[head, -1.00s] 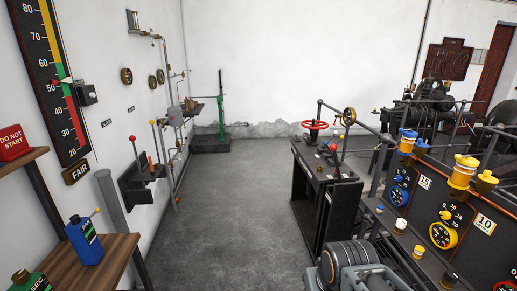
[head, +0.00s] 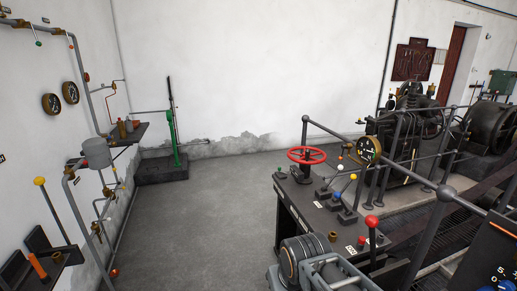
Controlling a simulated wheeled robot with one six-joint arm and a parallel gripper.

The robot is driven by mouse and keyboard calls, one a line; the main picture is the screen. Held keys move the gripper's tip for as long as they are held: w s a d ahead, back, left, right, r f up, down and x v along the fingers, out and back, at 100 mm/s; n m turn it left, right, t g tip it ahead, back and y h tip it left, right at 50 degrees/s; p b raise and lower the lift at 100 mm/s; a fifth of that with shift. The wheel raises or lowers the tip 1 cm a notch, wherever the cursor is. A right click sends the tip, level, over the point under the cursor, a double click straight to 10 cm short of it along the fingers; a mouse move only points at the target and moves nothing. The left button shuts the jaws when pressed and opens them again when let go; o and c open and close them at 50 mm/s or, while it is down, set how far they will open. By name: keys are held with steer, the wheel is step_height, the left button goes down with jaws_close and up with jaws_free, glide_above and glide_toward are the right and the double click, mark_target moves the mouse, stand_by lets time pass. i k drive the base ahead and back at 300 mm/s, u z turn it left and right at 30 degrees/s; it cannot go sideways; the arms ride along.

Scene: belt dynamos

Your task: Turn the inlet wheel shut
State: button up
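A red handwheel (head: 307,155) lies nearly flat on a short dark post at the far left corner of a black control bench (head: 312,207). It is the only wheel of this kind that I see; no label on it can be read. My gripper (head: 334,262) seems to be the grey and dark part at the bottom edge, in front of the bench and short of the wheel. Its fingertips cannot be made out, so I cannot tell whether it is open or shut. Nothing touches the wheel.
The bench carries levers with red (head: 372,221), yellow, white and blue knobs beside the wheel. A brass gauge (head: 369,150) and grey railing stand behind it. Pipes and a shelf (head: 130,134) line the left wall. A green hand pump (head: 175,140) stands at the back. The middle floor (head: 215,220) is clear.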

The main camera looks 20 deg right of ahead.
mark_target(306, 155)
steer(key=i, duration=2.4)
steer(key=z, duration=0.95)
